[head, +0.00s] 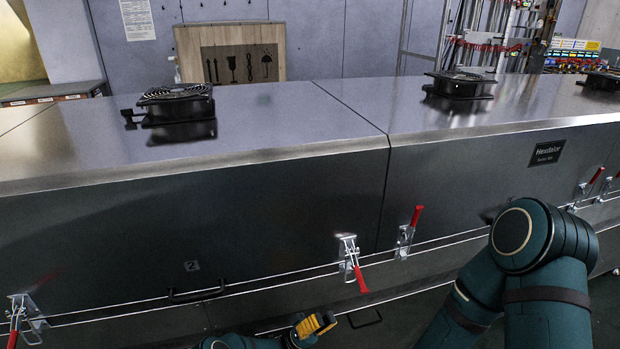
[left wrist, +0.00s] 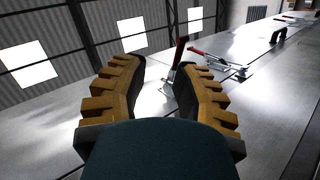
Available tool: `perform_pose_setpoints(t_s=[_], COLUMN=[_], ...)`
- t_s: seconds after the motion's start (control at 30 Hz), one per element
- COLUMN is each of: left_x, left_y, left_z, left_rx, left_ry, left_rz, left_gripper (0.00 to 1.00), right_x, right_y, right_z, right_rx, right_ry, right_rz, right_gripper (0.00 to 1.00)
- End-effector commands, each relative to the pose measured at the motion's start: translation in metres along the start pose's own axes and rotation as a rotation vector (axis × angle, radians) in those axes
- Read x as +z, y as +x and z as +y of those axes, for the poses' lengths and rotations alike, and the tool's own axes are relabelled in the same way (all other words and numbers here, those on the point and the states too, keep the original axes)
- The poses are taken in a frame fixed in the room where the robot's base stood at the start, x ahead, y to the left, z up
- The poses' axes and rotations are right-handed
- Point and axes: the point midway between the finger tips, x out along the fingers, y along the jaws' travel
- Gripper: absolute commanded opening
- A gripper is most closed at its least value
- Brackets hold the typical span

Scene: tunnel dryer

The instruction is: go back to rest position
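My left gripper (head: 316,325) shows its yellow finger at the bottom of the head view, in front of the dryer's lower front and below the middle clamp. In the left wrist view its two yellow ridged fingers (left wrist: 162,66) stand apart with nothing between them. A clamp with a red handle (left wrist: 179,57) shows beyond the fingertips, apart from them. My right arm's teal links fill the lower right of the head view; its gripper is out of view.
The long steel tunnel dryer (head: 250,215) spans the view. A red-handled clamp (head: 350,255) has its handle down; another clamp (head: 406,236) has its handle up. Black fans (head: 177,102) sit on top. A wooden crate (head: 232,52) stands behind.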

Motion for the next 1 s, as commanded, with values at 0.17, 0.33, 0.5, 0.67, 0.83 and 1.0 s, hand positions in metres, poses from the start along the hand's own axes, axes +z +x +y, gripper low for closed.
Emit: perform_pose_setpoints(t_s=[0.17, 0.33, 0.5, 0.67, 0.83, 1.0], left_x=[-0.031, -0.057, -0.072, -0.069, -0.043, 0.019], left_y=[0.022, 0.033, 0.024, 0.003, -0.036, -0.083], left_z=[-0.012, -0.026, -0.036, -0.035, -0.01, 0.052], left_rx=[-0.157, -0.393, -0.715, -1.012, -1.394, -1.788], left_ry=[0.122, 0.24, 0.331, 0.368, 0.346, 0.202], left_rz=[0.117, 0.22, 0.277, 0.265, 0.174, -0.017], left_gripper=[0.28, 0.28, 0.28, 0.28, 0.28, 0.28], right_x=[-0.001, -0.001, -0.001, -0.001, -0.001, -0.001], right_y=[0.0, 0.0, 0.0, 0.0, 0.0, 0.0], right_z=[0.0, 0.0, 0.0, 0.0, 0.0, 0.0], right_rx=[0.0, 0.0, 0.0, 0.0, 0.0, 0.0], right_ry=[0.001, 0.0, 0.0, 0.0, 0.0, 0.0], right_rz=[0.002, 0.001, 0.001, 0.001, 0.001, 0.001], right_gripper=[0.47, 0.47, 0.47, 0.47, 0.47, 0.47])
